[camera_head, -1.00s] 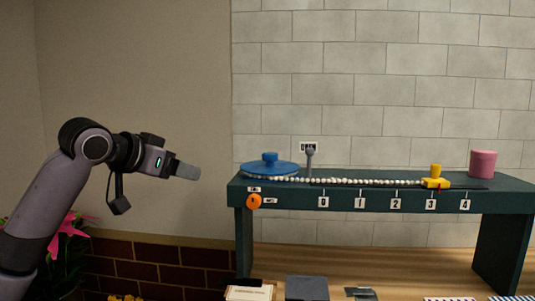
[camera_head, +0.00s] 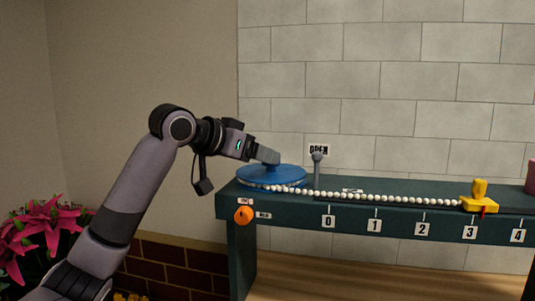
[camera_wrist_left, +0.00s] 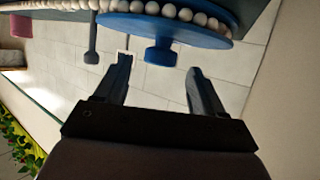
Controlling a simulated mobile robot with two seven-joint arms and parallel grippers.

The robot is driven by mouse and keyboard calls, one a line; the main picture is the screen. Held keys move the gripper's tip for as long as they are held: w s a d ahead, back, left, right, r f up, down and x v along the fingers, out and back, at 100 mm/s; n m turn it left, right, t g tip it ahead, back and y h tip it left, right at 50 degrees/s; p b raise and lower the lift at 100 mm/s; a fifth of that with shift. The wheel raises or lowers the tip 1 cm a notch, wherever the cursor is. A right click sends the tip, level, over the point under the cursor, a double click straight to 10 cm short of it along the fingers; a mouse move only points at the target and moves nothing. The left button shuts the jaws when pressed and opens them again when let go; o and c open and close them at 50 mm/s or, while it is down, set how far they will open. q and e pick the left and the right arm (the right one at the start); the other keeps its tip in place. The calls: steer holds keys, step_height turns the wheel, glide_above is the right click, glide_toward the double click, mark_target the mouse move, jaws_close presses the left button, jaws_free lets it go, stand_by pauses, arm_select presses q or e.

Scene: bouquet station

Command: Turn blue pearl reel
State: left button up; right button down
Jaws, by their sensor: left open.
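The blue reel (camera_head: 268,176) is a flat disc at the left end of the dark green bench, with white pearls along its front edge. Its raised blue knob (camera_wrist_left: 161,51) shows in the left wrist view, where the reel (camera_wrist_left: 175,32) appears upside down. In the head view the knob is hidden by my left gripper (camera_head: 270,156), which is just above the reel. In the left wrist view my left gripper (camera_wrist_left: 158,72) is open and empty, its fingertips apart with the knob between and slightly beyond them. My right gripper is in neither view.
A pearl string (camera_head: 390,198) runs right to a yellow slider (camera_head: 479,196) near the mark 3. An orange knob (camera_head: 243,215) sits on the bench front. Pink flowers (camera_head: 42,232) are at left.

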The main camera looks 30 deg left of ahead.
mark_target(271, 168)
arm_select(q)
steer(key=shift+x, duration=1.6)
steer(key=c, duration=1.3)
steer(key=shift+a, duration=0.1)
